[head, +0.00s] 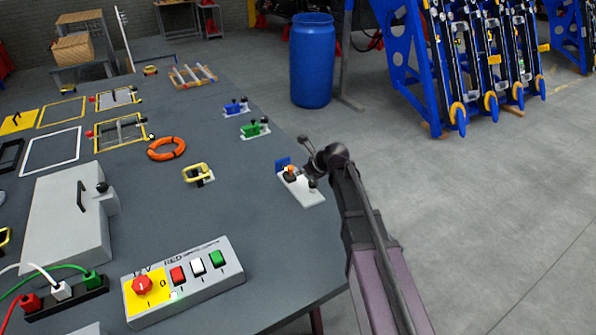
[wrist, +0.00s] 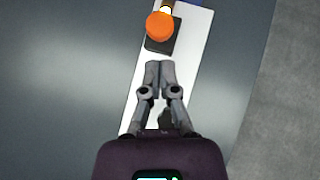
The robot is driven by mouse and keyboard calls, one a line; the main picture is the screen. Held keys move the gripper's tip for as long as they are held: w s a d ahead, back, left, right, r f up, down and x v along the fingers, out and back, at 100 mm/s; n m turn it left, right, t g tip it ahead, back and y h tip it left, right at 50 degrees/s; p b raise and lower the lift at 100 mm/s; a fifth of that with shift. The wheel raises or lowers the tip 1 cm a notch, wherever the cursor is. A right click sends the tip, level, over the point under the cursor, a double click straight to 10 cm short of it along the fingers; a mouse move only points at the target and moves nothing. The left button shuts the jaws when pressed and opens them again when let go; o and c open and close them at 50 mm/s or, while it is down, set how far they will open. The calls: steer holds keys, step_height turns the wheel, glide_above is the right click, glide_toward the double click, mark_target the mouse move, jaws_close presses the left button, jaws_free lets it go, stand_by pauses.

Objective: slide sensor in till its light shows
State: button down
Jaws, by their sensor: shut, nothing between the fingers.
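A white plate (head: 308,196) lies near the right edge of the grey table, with a blue part (head: 283,162) at its far end. An orange rounded piece (head: 289,171), which looks like the sensor, sits on the plate. In the wrist view the orange piece (wrist: 159,26) is on a black block (wrist: 162,46), with a small pale bright spot just beyond it. I cannot tell whether that is a lit light. My gripper (wrist: 159,66) is shut and empty over the white plate, its tips just short of the black block. The arm partly hides the plate's right side in the head view.
Green (head: 255,128) and blue (head: 236,107) fixtures stand farther back on the table. A yellow handle (head: 198,173) and an orange ring (head: 166,149) lie to the left. A switch box (head: 185,283) stands in front. Open floor lies to the right.

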steer(key=shift+s+d+r, duration=0.15)
steer(key=shift+s+d, duration=0.7)
steer(key=shift+d, duration=0.2)
steer(key=p+v, duration=0.7)
steer(key=v, duration=0.2)
steer(key=shift+d+r, duration=0.15)
steer(key=shift+r, duration=0.05)
steer(key=s+d+f+n+g+h, duration=0.1)
steer(key=s+d+n+h, duration=0.1)
steer(key=s+d+n, duration=0.2)
steer(key=s+d+f+n+g+h, duration=0.2)
steer(key=s+d+n, duration=0.3)
steer(key=s+n, duration=0.4)
steer(key=s+d+f+n+g+h, duration=0.2)
steer(key=s+d+n, duration=0.3)
steer(key=n, duration=0.6)
steer(key=shift+s+f+n+h, duration=0.2)
steer(key=shift+s+n+h, duration=0.1)
steer(key=shift+s, duration=0.75)
steer(key=shift+s+d+n+g, duration=0.3)
steer(key=shift+s+n, duration=0.1)
steer(key=shift+n, duration=0.1)
